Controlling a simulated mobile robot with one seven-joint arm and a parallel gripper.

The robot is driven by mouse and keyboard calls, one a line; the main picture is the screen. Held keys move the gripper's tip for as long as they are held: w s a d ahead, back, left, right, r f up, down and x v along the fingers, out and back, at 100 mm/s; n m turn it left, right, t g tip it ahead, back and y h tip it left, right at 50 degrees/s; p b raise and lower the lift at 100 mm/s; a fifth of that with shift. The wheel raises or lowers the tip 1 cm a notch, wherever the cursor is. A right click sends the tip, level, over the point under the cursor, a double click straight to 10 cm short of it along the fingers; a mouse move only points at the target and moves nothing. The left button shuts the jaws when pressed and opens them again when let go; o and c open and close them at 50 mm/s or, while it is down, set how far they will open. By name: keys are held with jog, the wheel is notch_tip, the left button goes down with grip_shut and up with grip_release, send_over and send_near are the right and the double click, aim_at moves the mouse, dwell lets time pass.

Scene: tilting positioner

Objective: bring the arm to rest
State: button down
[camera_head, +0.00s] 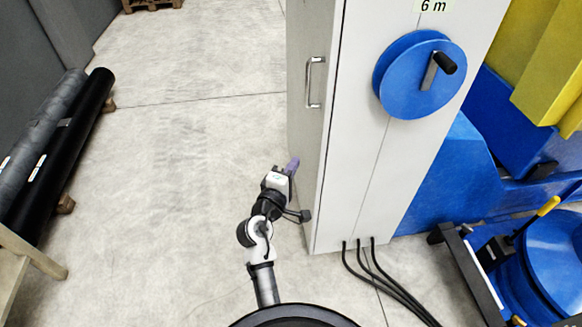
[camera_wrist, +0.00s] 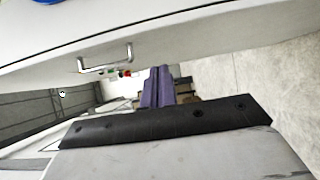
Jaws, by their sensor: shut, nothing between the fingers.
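My gripper (camera_head: 292,166) is at the end of my arm, in front of the grey cabinet's left side in the head view. Its purple fingers point up the picture, close to the cabinet's lower side. I cannot tell whether they touch it. In the wrist view my gripper (camera_wrist: 158,80) shows its purple fingers together, with nothing held between them. My arm (camera_head: 262,240) reaches up from the bottom of the head view and is bent.
The grey cabinet (camera_head: 345,190) has a door handle (camera_head: 314,82), a blue handwheel (camera_head: 415,75) and black cables (camera_head: 385,280) at its foot. Black rolls (camera_head: 60,140) lie at left. A blue machine (camera_head: 460,170) stands at right. The floor (camera_head: 180,150) left of the cabinet is clear.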

jog(key=shift+s+d, duration=0.2)
jog(key=shift+s, duration=0.1)
